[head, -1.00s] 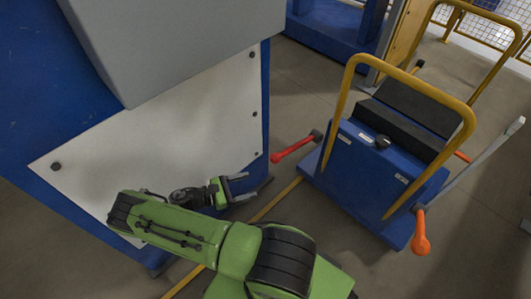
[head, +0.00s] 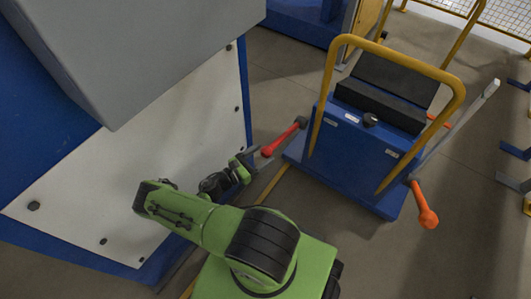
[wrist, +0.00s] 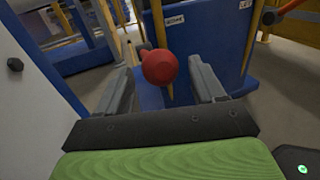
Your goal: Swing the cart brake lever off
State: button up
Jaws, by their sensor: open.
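The blue cart (head: 355,150) stands right of my arm, with yellow tube handles. A red-gripped lever (head: 284,139) sticks out from its left side toward my gripper. A lever with an orange knob (head: 427,212) is on its right side. In the wrist view the red lever's round end (wrist: 160,68) shows between the two open fingers. Contact cannot be told.
A large blue and grey machine with a white bolted panel (head: 150,150) stands close on the left of my arm. A grey bar (head: 462,125) slants up at the cart's right. A yellow line runs along the floor. Open floor (head: 470,230) lies to the right.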

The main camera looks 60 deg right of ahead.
jog(key=shift+x, duration=1.3)
jog(key=shift+r, duration=0.1)
grip_shut()
